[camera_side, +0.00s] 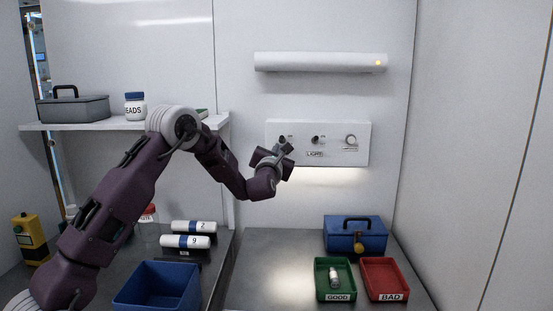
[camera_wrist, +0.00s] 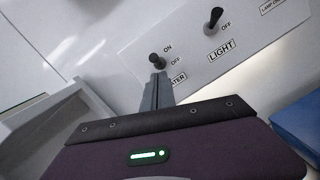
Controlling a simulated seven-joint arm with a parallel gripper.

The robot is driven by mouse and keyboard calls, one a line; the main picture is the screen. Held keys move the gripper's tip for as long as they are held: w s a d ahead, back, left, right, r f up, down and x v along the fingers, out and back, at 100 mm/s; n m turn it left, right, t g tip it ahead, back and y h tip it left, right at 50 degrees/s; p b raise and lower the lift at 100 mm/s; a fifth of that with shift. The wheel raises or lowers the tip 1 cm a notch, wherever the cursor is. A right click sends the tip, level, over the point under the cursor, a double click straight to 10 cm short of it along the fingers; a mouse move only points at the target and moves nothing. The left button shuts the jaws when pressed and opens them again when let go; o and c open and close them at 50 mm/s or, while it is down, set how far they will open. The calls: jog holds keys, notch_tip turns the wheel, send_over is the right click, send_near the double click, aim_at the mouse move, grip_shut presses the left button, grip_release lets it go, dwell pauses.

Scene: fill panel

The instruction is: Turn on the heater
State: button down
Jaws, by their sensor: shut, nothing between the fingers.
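The white control panel (camera_side: 340,155) is on the back wall and fills the top of the wrist view (camera_wrist: 190,80). The heater switch (camera_wrist: 155,58) is a dark toggle with ON and OFF marked beside it; its label is partly hidden by my fingers. Its lever leans up-left in the wrist view, but I cannot tell its setting for sure. My gripper (camera_wrist: 157,78) is shut and empty, its fingertips just below the heater toggle; I cannot tell whether they touch. In the side view my gripper (camera_side: 286,149) is in front of the panel's left part.
The LIGHT toggle (camera_wrist: 214,20) is right of the heater toggle, and a round knob (camera_side: 351,141) is farther right. A white tube unit (camera_side: 315,62) above has a lit amber spot. A blue toolbox (camera_side: 355,236), green tray (camera_side: 335,295) and red tray (camera_side: 385,293) stand below.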

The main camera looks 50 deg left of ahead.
jog(key=r+v, duration=0.2)
jog(key=v, duration=0.7)
jog(key=shift+s, duration=0.2)
jog(key=shift+d, duration=0.25)
jog(key=s+d+r+m+g+h, duration=0.1)
jog(key=s+d+r+m+h, duration=0.1)
jog(key=s+d+m+h, duration=0.55)
jog(key=s+d+r+m+h, duration=0.2)
jog(key=s+d+m+h, duration=0.15)
jog(key=d+m, duration=0.75)
jog(key=s+f+m+g, duration=0.4)
jog(key=s+m, duration=0.6)
jog(key=s, duration=0.4)
jog(key=s+d+f+m+g+h, duration=0.1)
jog(key=s+f+m+g, duration=0.3)
jog(key=s+m, duration=0.7)
jog(key=s+f, duration=0.1)
jog(key=s, duration=0.2)
jog(key=shift+s+d+f, duration=0.2)
jog(key=shift+s, duration=0.2)
